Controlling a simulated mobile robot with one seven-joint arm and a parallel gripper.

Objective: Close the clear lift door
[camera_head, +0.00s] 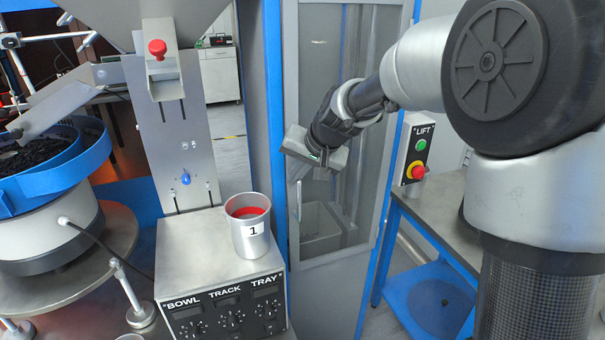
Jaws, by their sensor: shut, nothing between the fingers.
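The clear lift door (350,190) is a tall see-through panel in a grey frame, between blue posts in the middle of the view. It looks roughly in line with its frame, but I cannot tell whether it is fully closed. A slim pale upright handle (299,205) shows near its left edge. My gripper (298,174) is in front of the door's left part, just above the handle. It is shut and empty, and its fingertips are small and partly hidden. I cannot tell whether it touches the door or handle.
A grey bin (320,222) shows behind the door. A metal cup marked 1 (250,235) stands on the control box (215,290) left of the door. The LIFT button panel (414,150) is at right, above a steel table (440,215). A blue bowl feeder (55,170) is far left.

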